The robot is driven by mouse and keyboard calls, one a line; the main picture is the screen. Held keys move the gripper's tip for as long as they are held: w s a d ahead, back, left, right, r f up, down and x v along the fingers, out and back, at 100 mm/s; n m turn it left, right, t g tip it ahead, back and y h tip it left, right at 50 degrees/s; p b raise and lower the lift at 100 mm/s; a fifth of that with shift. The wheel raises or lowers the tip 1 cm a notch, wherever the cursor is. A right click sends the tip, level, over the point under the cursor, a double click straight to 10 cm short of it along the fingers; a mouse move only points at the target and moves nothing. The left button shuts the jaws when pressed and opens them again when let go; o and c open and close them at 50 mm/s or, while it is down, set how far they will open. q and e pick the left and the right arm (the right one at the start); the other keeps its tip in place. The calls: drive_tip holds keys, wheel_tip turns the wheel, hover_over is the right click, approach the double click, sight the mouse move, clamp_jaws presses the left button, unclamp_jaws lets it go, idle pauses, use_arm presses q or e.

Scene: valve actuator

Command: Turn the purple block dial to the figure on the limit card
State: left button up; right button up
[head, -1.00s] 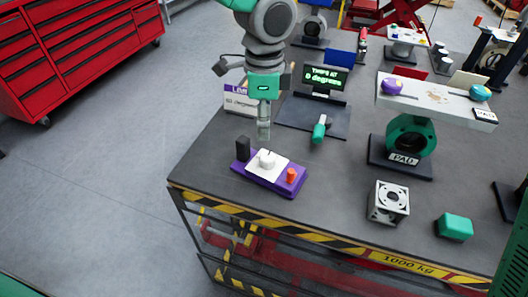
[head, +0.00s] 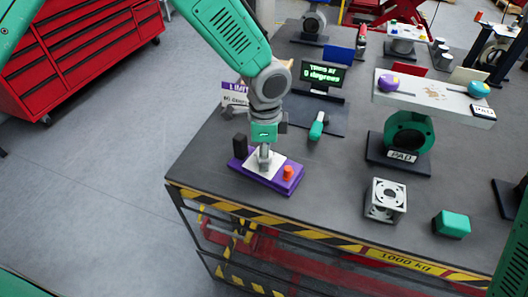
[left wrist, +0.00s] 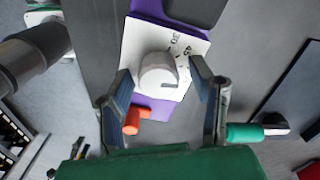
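The purple block (head: 282,186) lies on the dark table top, with a white plate (head: 252,166), a black upright piece (head: 240,146) and an orange knob (head: 288,173). In the left wrist view the round white dial (left wrist: 158,72) has a dark mark and printed figures beside it. My left gripper (head: 265,152) is over the dial and hides most of it in the head view. Its fingers are open, one on each side of the dial, with gaps showing. The limit card (head: 235,97) stands behind, partly covered by my arm; its figure is too blurred to read surely. My right gripper is not in view.
A screen (head: 323,74) reads 0 degrees. A green-handled tool (head: 317,126) lies behind right of the block. A green ring stand (head: 408,135), a white cube-shaped part (head: 385,200) and a green block (head: 452,224) stand to the right. The table's striped front edge is close.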

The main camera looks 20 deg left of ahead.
use_arm(q)
drive_tip(key=shift+d, duration=0.2)
drive_tip(key=c, duration=0.7)
drive_tip(key=shift+d+r, duration=0.1)
drive_tip(key=shift+d, duration=0.05)
drive_tip(key=shift+c, duration=0.7)
drive_tip(key=shift+a+r+n+p, duration=0.1)
drive_tip(key=shift+a+n+p, duration=0.2)
drive_tip(key=shift+n+p, duration=0.45)
drive_tip(key=shift+a+n, duration=0.2)
drive_tip(key=shift+n, duration=0.05)
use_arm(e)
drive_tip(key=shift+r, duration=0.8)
use_arm(q)
drive_tip(key=shift+o, duration=0.2)
drive_tip(key=shift+f, duration=0.2)
drive_tip(key=o, duration=1.1)
drive_tip(key=shift+d, duration=0.2)
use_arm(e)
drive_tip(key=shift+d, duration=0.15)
